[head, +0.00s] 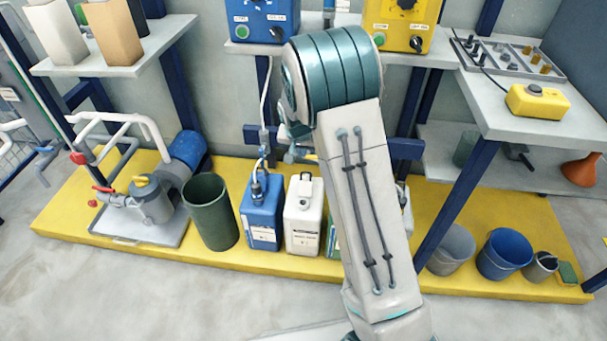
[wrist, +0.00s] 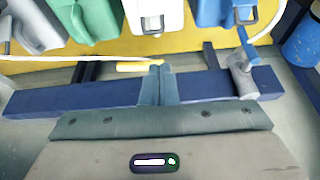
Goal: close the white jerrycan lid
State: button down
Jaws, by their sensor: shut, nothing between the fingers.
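The white jerrycan (head: 303,222) stands upright on the yellow platform, between a blue jerrycan (head: 261,215) and a mostly hidden green one (head: 333,240). A small fitting shows on its top, but I cannot tell whether this is the lid or how far it is open. The white jerrycan also shows at the top edge of the wrist view (wrist: 143,14), partly cut off. My gripper (wrist: 155,72) is shut and empty, with its fingertips apart from the white jerrycan in the picture. In the head view my arm hides most of the gripper.
A dark blue beam (wrist: 60,97) crosses behind my fingers in the wrist view, with a grey fitting (wrist: 240,75) on its right part. A dark green bin (head: 210,212) and a pump (head: 150,203) stand left of the jerrycans. Buckets (head: 503,255) stand at the right.

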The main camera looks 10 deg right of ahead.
jog(key=b, duration=0.4)
send_over(305, 184)
jog(key=w, duration=0.4)
notch_tip(305, 184, down, 10)
jog(key=shift+s, duration=0.25)
